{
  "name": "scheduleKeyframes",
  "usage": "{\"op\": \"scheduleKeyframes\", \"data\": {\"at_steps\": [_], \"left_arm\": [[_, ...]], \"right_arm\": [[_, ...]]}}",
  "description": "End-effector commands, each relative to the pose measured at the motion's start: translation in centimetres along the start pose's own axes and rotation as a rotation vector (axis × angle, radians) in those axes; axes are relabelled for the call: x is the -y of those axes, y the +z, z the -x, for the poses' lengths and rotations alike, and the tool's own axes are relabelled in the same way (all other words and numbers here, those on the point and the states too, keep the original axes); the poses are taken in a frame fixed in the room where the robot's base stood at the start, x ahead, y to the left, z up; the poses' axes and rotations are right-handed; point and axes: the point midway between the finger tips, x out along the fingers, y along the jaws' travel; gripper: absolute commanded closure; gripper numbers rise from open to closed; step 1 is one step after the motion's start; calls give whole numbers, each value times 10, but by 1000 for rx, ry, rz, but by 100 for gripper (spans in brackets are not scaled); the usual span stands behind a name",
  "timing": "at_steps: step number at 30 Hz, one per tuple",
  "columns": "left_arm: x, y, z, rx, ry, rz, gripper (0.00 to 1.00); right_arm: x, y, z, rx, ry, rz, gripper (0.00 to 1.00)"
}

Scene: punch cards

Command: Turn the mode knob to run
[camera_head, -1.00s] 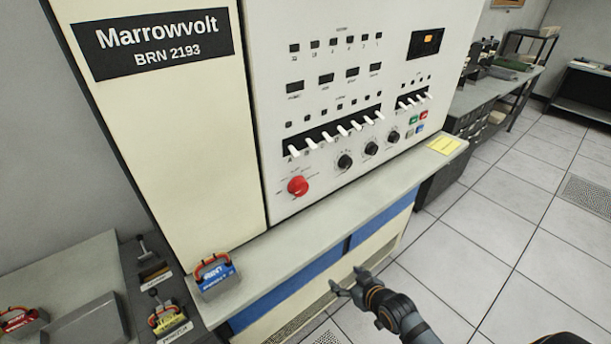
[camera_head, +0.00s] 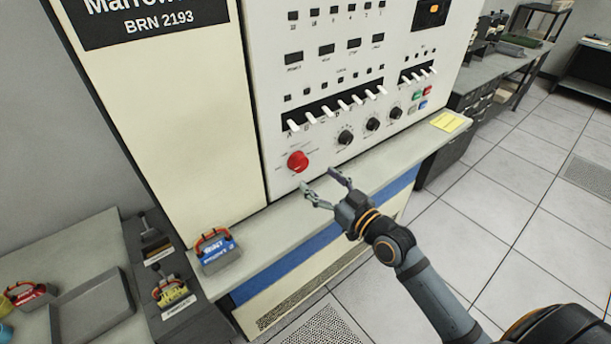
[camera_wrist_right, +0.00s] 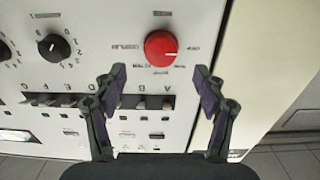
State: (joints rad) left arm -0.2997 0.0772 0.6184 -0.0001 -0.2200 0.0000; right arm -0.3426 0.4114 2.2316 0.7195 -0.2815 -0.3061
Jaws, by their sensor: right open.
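The red knob (camera_head: 298,161) sits low on the left of the white machine panel, with small printed labels around it that are too small to read fully. It also shows in the right wrist view (camera_wrist_right: 161,48), upside down, with a pale pointer mark on its right side toward a label. My right gripper (camera_head: 322,188) is open and empty, below and to the right of the red knob and apart from it. In the right wrist view its two fingers (camera_wrist_right: 158,75) frame the knob with a gap on both sides. My left gripper is not in view.
Black knobs (camera_head: 346,138) stand right of the red one, below a row of white toggle switches (camera_head: 337,110). A grey ledge (camera_head: 285,213) juts out under the panel, bearing a blue-labelled block (camera_head: 217,251) and a yellow note (camera_head: 446,121).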

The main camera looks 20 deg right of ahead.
Motion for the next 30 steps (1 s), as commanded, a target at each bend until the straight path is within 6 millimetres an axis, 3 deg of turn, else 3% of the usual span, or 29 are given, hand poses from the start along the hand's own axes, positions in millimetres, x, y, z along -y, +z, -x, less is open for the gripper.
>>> {"op": "scheduleKeyframes", "data": {"at_steps": [1,9,20,30], "left_arm": [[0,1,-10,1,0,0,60],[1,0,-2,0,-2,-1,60],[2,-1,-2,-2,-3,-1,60],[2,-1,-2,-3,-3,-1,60]], "right_arm": [[1,1,-12,-12,-2,-8,29],[1,-4,-54,-3,-2,-3,29],[2,-2,-62,0,-4,1,29],[1,-2,-61,0,-4,1,74]]}}
